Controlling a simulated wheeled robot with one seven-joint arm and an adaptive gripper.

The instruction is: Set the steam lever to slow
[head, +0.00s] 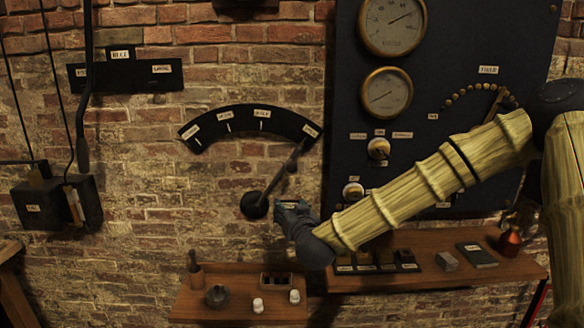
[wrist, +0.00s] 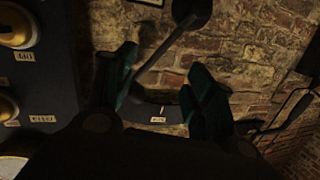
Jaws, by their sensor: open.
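The lever (head: 283,177) is a dark rod on a round black hub (head: 254,206) fixed to the brick wall. It leans up and right, its tip near the rightmost label of a black arc plate (head: 245,118). The plate carries several small white labels, too small to read surely. My gripper (head: 284,207) is just right of the hub, below the rod. In the wrist view my gripper (wrist: 165,85) is open, with two dark teal fingers. The rod (wrist: 165,48) runs from the hub at the top toward the left finger; I cannot tell whether they touch.
A dark gauge panel (head: 345,100) with dials and knobs stands right of the arc. Below are wooden shelves (head: 240,312) with jars and small items. A black box (head: 57,203) with a hanging rod is at left. Bare brick lies left of the hub.

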